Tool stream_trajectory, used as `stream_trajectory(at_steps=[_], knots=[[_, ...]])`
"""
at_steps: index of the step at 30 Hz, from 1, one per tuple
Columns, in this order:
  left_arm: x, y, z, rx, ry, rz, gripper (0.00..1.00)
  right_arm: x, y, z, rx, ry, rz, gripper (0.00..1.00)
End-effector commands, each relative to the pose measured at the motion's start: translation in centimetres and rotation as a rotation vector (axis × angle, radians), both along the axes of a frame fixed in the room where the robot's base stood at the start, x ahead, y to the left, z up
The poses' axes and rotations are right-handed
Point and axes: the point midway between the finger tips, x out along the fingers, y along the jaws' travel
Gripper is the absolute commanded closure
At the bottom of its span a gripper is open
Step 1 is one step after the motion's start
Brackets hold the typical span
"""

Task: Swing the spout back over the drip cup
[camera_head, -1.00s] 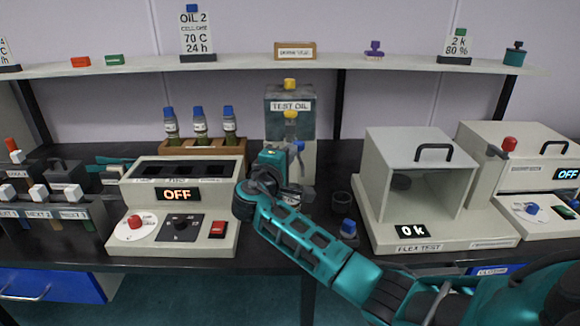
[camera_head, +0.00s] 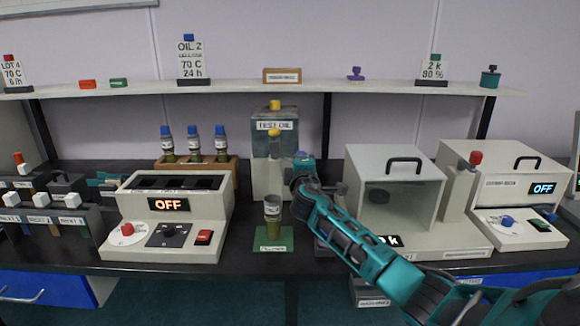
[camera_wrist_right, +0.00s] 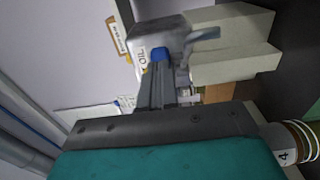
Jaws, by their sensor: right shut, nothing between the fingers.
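The test oil dispenser (camera_head: 275,152) stands at the back middle of the bench in the head view, with a yellow knob on top and a yellow part on its front. My right gripper (camera_head: 304,163) is at the dispenser's right front side, close to a small blue part. In the right wrist view my shut right gripper (camera_wrist_right: 165,92) points at the grey dispenser body with its label. A blue piece shows at the fingertips; I cannot tell whether they touch it. The spout's direction is unclear, and the drip cup is not discernible, perhaps behind my right arm. My left gripper is out of view.
A heater block (camera_head: 165,225) reading OFF is to the left, and a flex tester (camera_head: 440,240) to the right, behind my arm. A rack of vials (camera_head: 215,168) stands behind.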

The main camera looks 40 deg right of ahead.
Motion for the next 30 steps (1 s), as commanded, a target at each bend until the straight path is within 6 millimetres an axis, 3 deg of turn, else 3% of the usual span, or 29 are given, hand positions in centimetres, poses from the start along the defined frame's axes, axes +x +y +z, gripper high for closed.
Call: stream_trajectory(at_steps=[12,30], knots=[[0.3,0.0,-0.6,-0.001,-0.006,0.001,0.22,0.1,-3.9,-0.2,-0.001,0.003,-0.003,1.00],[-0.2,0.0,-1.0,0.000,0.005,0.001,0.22,0.2,-4.9,-0.1,0.000,0.002,-0.005,1.00]])
